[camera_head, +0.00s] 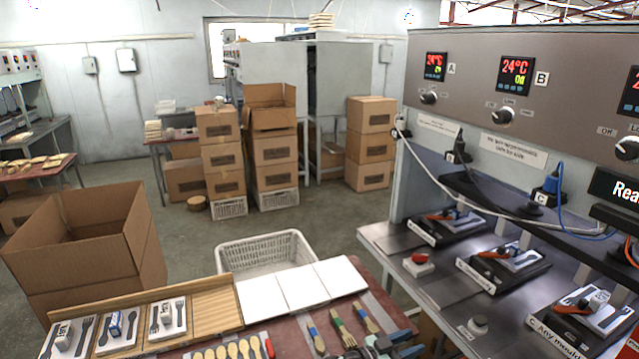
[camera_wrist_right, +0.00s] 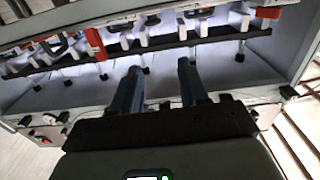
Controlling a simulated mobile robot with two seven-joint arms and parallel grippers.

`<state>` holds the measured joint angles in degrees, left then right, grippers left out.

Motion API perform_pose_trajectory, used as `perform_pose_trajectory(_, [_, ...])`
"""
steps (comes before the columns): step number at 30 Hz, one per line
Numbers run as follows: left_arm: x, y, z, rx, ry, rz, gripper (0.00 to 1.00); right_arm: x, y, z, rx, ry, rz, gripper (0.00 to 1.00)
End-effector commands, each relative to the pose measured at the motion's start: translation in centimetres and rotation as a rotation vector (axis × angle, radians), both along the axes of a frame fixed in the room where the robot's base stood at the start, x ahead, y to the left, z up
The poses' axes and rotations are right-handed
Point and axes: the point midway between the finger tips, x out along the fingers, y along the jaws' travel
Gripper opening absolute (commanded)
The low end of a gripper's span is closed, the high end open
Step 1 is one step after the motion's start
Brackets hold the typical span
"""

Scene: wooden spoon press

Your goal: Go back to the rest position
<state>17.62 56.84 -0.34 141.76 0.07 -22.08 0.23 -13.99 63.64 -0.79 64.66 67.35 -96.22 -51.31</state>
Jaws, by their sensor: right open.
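My right gripper (camera_head: 396,343) shows at the bottom edge of the head view, beside the right end of the work table, and its arm is out of frame. In the right wrist view its two fingers (camera_wrist_right: 160,82) are apart with nothing between them. They point toward the press machine's lower shelf. The press machine (camera_head: 470,85) fills the right side of the head view, with its control panel and a row of moulds (camera_head: 455,222) on its metal bench. My left gripper is not in view.
The table holds a wooden tray (camera_head: 215,304) with cutlery sets, white boards (camera_head: 305,286), several wooden spoons (camera_head: 232,350) and forks (camera_head: 343,328). A white basket (camera_head: 265,252) stands behind it. An open carton (camera_head: 85,240) stands at left. Floor behind is partly clear.

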Motion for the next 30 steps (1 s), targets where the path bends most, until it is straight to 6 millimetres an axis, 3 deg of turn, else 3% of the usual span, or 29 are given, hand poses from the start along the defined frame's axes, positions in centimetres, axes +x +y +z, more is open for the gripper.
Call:
perform_pose_trajectory(6, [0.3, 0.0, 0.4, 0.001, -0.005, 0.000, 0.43, 0.7, -1.5, -8.9, 0.077, 0.131, 0.330, 0.44])
perform_pose_trajectory(8, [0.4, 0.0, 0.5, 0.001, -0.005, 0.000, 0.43, -0.1, -1.4, -12.3, 0.137, 0.191, 0.431, 0.44])
perform_pose_trajectory(11, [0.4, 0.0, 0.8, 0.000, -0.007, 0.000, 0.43, -3.3, -0.7, -18.6, 0.288, 0.319, 0.591, 0.44])
perform_pose_trajectory(15, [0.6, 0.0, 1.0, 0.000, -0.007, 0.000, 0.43, -10.7, 1.3, -25.8, 0.552, 0.516, 0.749, 0.44])
perform_pose_trajectory(19, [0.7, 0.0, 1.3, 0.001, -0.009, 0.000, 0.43, -19.5, 3.7, -30.0, 0.813, 0.697, 0.823, 0.44])
perform_pose_trajectory(24, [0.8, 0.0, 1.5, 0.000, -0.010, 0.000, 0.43, -31.5, 7.0, -31.4, 1.134, 0.918, 0.849, 0.44])
perform_pose_trajectory(27, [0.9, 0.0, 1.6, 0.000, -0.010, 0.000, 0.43, -37.0, 8.4, -30.8, 1.280, 1.020, 0.839, 0.44])
perform_pose_trajectory(30, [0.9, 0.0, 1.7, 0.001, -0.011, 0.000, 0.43, -40.7, 9.4, -30.0, 1.378, 1.089, 0.828, 0.44])
